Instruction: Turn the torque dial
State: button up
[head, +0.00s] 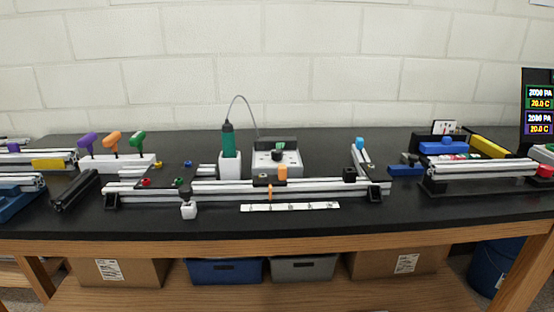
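A white and grey control box (264,160) stands on the black bench, just behind the extrusion frame. A thin grey cable loops from the box to a green screwdriver (228,140), which stands upright in a white holder (230,168). An orange block (283,172) on the frame stands in front of the box's lower right part. My gripper is not in view.
The aluminium extrusion frame (330,189) lies across the bench in front of the box. A white marked strip (290,207) lies before it. Purple, orange and green-handled tools (113,141) stand left. Another extrusion assembly (485,168) and a screen (538,105) are right.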

aim_at(277, 154)
jog(key=i+j+z, duration=0.2)
jog(key=j, duration=0.2)
jog(key=j+z, duration=0.2)
jog(key=j, duration=0.2)
jog(key=i+j+z, duration=0.2)
jog(key=i+j, duration=0.15)
jog(key=j, duration=0.1)
